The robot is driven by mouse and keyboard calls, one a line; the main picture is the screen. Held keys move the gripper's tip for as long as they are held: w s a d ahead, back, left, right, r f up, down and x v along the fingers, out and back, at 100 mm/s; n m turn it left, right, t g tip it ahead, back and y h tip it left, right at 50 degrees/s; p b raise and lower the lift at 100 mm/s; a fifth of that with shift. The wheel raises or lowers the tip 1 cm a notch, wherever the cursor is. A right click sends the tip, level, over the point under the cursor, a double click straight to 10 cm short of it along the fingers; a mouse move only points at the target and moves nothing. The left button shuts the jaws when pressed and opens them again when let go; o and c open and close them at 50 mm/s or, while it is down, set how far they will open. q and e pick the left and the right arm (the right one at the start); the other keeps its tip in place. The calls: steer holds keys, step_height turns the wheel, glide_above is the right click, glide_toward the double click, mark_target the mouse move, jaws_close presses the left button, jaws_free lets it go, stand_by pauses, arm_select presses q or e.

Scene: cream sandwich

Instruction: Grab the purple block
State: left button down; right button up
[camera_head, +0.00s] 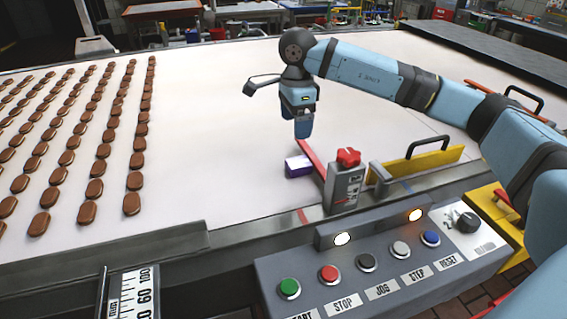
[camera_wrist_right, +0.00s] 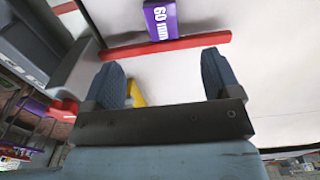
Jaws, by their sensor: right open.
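The purple block (camera_head: 298,166) has a white top and lies on the white belt, left of the red bar, near the belt's front edge. In the right wrist view the purple block (camera_wrist_right: 162,20) shows its purple face with white "60 mm" lettering, beyond the red bar and ahead of the fingers. My right gripper (camera_head: 303,128) points down above the belt, just behind the block and apart from it. In the right wrist view my right gripper (camera_wrist_right: 165,75) is open, with nothing between its fingers. My left gripper is not in view.
A red bar (camera_head: 312,160) runs beside the block toward a grey post with a red knob (camera_head: 348,157). A yellow plate with a black handle (camera_head: 428,164) stands to the right. Rows of brown biscuits (camera_head: 96,150) cover the left belt. A button panel (camera_head: 375,262) is in front.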

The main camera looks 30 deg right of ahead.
mark_target(297, 162)
step_height(297, 162, down, 8)
steer(key=shift+s+d+r, duration=0.15)
steer(key=f, duration=0.3)
steer(key=f+b, duration=0.1)
steer(key=f, duration=0.1)
steer(key=shift+d+f, duration=0.1)
steer(key=shift+d, duration=0.15)
steer(key=c, duration=1.1)
